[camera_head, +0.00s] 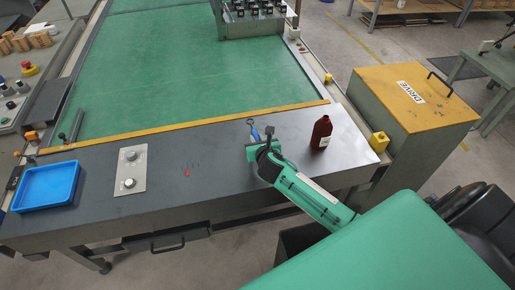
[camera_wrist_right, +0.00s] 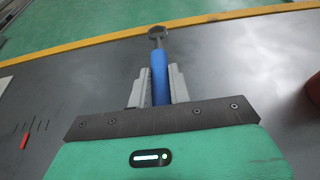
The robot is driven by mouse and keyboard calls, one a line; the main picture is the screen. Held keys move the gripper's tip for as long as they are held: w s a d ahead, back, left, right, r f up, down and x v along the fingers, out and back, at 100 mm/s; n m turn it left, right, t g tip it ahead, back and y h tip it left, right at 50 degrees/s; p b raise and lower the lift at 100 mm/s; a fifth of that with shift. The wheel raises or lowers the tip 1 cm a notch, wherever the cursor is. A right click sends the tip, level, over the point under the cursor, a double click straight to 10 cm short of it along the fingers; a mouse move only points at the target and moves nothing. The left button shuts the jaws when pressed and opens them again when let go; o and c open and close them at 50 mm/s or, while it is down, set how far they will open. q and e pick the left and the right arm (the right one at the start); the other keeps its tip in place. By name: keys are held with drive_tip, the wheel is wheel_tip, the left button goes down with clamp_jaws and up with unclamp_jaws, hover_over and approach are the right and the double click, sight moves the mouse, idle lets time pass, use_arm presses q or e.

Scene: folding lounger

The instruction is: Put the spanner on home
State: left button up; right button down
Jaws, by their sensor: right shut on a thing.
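The spanner (camera_wrist_right: 159,72) has a blue handle and a grey ring head. In the right wrist view its handle lies between the two fingers of my right gripper (camera_wrist_right: 157,90), which is shut on it, with the head pointing away towards the yellow strip. In the head view the spanner (camera_head: 254,133) shows just beyond my right gripper (camera_head: 262,145), over the dark bench top (camera_head: 225,150). I cannot tell its height above the bench. I can read no label saying home. A small red mark (camera_head: 187,172) with faint scale lines is on the bench, left of the gripper. My left gripper is not in view.
A dark red bottle (camera_head: 321,133) stands close right of my right gripper. A grey plate with two knobs (camera_head: 131,171) and a blue tray (camera_head: 47,187) are further left. A yellow strip (camera_head: 190,126) edges the green surface behind. The bench between plate and gripper is mostly clear.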

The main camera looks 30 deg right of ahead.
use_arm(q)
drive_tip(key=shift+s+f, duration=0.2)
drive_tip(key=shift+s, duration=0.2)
use_arm(e)
drive_tip(key=shift+f, duration=2.2)
drive_tip(key=c, duration=1.3)
unclamp_jaws()
drive_tip(key=shift+f, duration=0.15)
drive_tip(key=v, duration=1.2)
drive_tip(key=shift+r+b, duration=0.25)
drive_tip(key=shift+b, duration=0.15)
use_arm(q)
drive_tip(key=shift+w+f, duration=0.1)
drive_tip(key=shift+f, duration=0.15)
